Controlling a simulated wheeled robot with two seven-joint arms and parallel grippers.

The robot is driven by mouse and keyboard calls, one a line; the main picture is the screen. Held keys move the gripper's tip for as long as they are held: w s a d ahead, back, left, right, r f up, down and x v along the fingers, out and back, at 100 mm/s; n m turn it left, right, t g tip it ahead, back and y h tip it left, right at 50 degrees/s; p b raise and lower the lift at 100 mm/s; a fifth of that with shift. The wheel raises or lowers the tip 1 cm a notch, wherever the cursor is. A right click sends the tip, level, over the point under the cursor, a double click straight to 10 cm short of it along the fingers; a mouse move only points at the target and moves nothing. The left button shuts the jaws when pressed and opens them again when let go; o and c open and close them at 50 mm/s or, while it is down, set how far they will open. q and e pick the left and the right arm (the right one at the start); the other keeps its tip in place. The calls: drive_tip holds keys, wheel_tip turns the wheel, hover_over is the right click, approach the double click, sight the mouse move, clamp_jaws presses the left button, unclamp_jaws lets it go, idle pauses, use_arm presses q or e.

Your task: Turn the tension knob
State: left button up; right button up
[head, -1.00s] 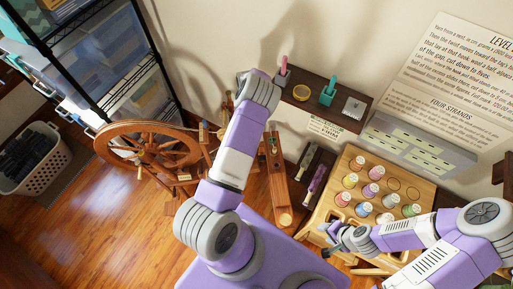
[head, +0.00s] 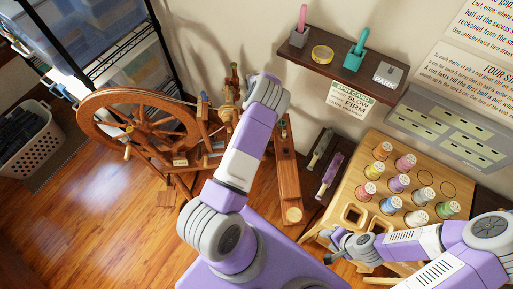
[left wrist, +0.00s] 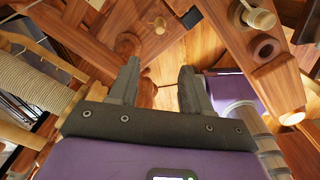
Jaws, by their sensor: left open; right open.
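The wooden spinning wheel (head: 140,122) stands left of my left arm in the head view. A wooden beam (head: 287,175) right of that arm ends in a pale round knob (head: 292,214); I cannot tell for sure whether this is the tension knob. In the left wrist view my left gripper (left wrist: 160,70) is open and empty among wooden parts, with a thread-wound bobbin (left wrist: 35,78) at left and a wooden peg (left wrist: 258,18) at upper right. My left gripper is hidden in the head view. My right gripper (head: 337,246) is open beside the spool table.
A wooden table (head: 352,190) with several thread spools stands at right. A dark wall shelf (head: 335,72) holds small items above it. A wire rack (head: 160,50) and a white basket (head: 42,150) are at left. Floor is clear at lower left.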

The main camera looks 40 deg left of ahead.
use_arm(q)
wheel_tip(320, 180, down, 14)
drive_tip(key=b, duration=1.2)
drive_tip(key=shift+r, duration=0.1)
wheel_tip(320, 180, down, 8)
drive_tip(key=b, duration=0.3)
drive_tip(key=shift+r, duration=0.15)
drive_tip(key=shift+r, duration=0.1)
clamp_jaws()
drive_tip(key=shift+n+p, duration=0.35)
drive_tip(key=shift+n, duration=1.15)
unclamp_jaws()
